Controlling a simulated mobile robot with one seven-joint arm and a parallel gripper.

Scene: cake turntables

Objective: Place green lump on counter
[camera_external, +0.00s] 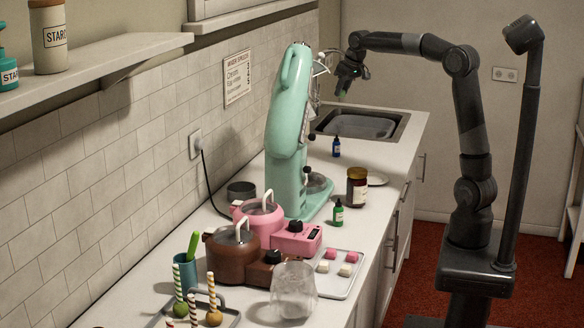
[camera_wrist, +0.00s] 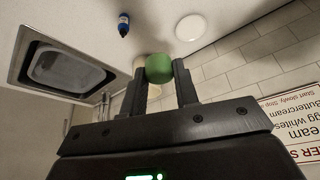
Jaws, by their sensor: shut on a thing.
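The green lump (camera_wrist: 159,68) is round and sits between the two fingertips of my gripper (camera_wrist: 160,75) in the wrist view. My gripper is shut on it. In the external view my gripper (camera_external: 342,92) is held above the far part of the counter, near the sink. The lump is too small there to make out clearly. The white counter (camera_external: 362,158) runs along the tiled wall, with bare surface around the blue bottle.
The sink (camera_external: 398,132) is set in the counter's far end. A small blue bottle (camera_external: 336,147), a white plate (camera_external: 377,179), a brown jar (camera_external: 357,187) and a green bottle (camera_external: 338,213) stand nearer. A tall mint mixer (camera_external: 287,140) stands left of my gripper.

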